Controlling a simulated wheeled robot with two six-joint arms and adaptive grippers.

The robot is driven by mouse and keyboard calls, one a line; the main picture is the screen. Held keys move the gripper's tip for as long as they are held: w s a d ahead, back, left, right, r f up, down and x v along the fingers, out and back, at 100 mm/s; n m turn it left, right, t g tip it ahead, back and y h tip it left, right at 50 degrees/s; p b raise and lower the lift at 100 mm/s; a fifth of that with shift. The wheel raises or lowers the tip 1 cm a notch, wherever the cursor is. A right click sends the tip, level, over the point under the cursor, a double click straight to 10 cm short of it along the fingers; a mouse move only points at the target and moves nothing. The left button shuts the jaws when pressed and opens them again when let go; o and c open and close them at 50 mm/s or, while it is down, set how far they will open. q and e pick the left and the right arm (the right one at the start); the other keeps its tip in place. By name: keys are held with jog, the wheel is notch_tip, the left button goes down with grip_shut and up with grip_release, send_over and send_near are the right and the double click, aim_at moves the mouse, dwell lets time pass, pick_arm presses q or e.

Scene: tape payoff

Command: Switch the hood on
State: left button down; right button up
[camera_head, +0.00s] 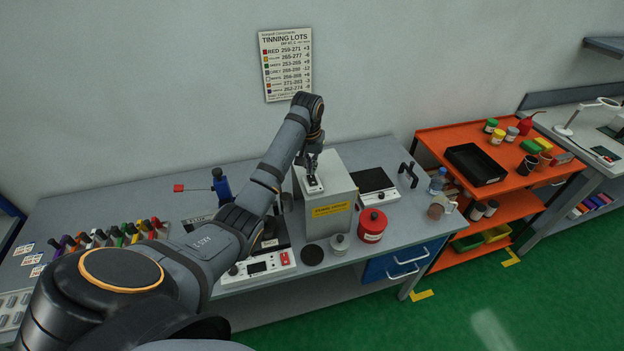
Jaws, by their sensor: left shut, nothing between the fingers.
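A grey box-shaped unit with a yellow label (338,192), which looks like the hood, stands on the workbench against the wall. A small white switch panel (313,186) sits at its upper left; its switch position is too small to tell. My left gripper (311,174) is shut and empty, pointing down right at the panel. I cannot tell whether the fingertips touch it. My left arm crosses the view from the lower left and hides part of the bench. My right gripper is not in view.
A white control box (258,268) with a red switch lies below. A black-topped plate (375,185) is at right. An orange cart (450,135) stands beyond the bench.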

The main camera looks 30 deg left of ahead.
aim_at(311, 177)
pick_arm(q)
jog(key=shift+f, duration=0.95)
dwell(0.3)
jog(key=shift+r, duration=0.1)
notch_tip(311, 177, up, 2)
jog(key=shift+r+p, duration=0.15)
jog(key=shift+p, duration=0.2)
jog(key=shift+r, duration=2.3)
